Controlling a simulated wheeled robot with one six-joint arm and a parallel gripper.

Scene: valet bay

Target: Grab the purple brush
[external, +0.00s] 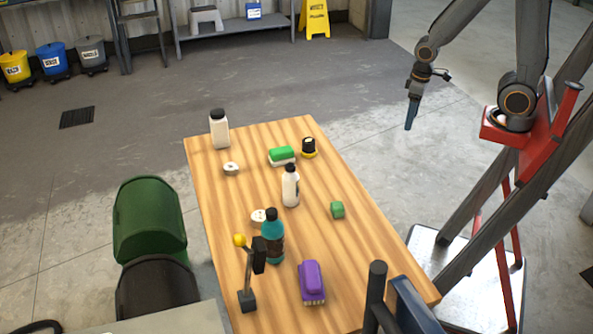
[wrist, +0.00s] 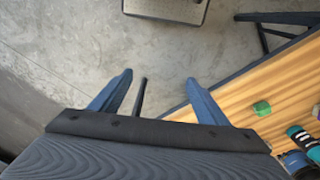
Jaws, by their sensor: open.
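The purple brush (external: 312,281) lies on the near end of the wooden table (external: 370,265) in the external view, its bristles facing the near side. My gripper (external: 410,122) hangs over the floor to the right of the table's far end, well apart from the brush.
A teal bottle (external: 272,238) and a stand with a yellow knob (external: 247,290) are left of the brush. The table's right side is mostly clear.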

